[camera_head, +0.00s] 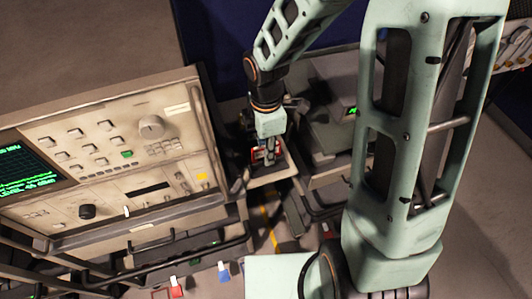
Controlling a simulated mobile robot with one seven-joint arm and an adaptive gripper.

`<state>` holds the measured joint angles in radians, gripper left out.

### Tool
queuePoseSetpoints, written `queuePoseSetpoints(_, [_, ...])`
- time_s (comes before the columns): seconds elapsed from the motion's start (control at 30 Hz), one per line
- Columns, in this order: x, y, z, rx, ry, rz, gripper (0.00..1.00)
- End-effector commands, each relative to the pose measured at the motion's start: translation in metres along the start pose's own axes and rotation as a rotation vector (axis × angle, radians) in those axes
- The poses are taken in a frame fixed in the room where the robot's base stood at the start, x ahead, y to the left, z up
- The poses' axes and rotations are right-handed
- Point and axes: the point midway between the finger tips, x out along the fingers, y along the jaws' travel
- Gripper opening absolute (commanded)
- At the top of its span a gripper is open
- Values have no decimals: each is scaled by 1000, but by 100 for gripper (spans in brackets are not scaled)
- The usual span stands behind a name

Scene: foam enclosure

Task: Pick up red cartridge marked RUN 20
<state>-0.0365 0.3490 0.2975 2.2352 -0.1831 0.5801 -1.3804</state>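My gripper (267,155) hangs down from my pale green arm, just right of the large instrument. It is small and dark here, and I cannot tell whether its fingers are open or shut. A small red item (254,154) shows right beside the fingers, over a pale surface (272,172). It may be the red cartridge, but no marking is readable and the fingers partly hide it. I cannot tell whether they touch it. Another red item with a white top (177,289) is at the bottom edge, lower left. Its marking is unreadable too.
A beige instrument (150,130) with a green screen and knobs fills the left. A blue item (223,273) sits at the bottom. Dark equipment (335,105) with a green light stands right of my gripper, leaving little room. Dark rails (160,262) run below the instrument.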

Motion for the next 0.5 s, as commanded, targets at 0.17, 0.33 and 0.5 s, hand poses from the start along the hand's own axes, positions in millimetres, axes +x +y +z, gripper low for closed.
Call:
queuePoseSetpoints(0.17, [2, 0, 0, 0, 0, 1, 30])
queuePoseSetpoints(0.33, [1, 0, 0, 0, 0, 1, 19])
queuePoseSetpoints(0.5, [1, 0, 0, 0, 0, 1, 0])
